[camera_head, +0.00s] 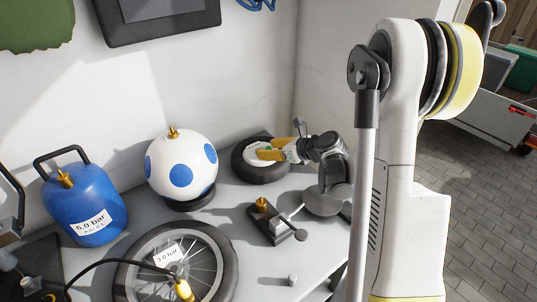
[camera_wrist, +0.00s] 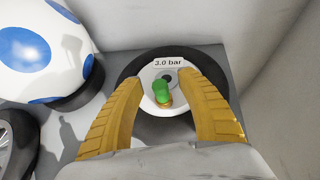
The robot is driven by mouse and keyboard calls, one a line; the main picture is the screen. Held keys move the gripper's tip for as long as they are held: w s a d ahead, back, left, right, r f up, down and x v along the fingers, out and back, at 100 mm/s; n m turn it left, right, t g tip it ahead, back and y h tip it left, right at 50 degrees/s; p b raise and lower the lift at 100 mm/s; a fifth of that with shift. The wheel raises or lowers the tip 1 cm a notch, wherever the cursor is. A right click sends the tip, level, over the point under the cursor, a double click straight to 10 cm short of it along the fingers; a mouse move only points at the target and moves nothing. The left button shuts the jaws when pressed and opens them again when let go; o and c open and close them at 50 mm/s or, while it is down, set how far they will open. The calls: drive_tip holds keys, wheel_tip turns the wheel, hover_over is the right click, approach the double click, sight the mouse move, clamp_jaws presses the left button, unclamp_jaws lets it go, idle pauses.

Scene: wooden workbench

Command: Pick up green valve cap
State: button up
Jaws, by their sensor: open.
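The green valve cap (camera_wrist: 162,91) shows in the wrist view at the white hub of a small black wheel (camera_wrist: 132,72). A gold ring shows at its lower end. My gripper (camera_wrist: 163,76) is open, with one yellow finger on each side of the cap and visible gaps between. No contact with the cap shows. In the head view my gripper (camera_head: 272,152) is over the same wheel (camera_head: 262,172) at the back of the bench; I cannot make out the cap clearly there.
A white ball with blue spots (camera_head: 181,164) stands left of the wheel. A blue tank (camera_head: 83,205), a large spoked wheel (camera_head: 222,244) and a small block with a brass fitting (camera_head: 262,217) share the grey bench. Walls (camera_wrist: 265,80) stand close behind and right.

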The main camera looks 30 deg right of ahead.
drive_tip(key=c, duration=0.9)
drive_tip(key=shift+r, duration=0.1)
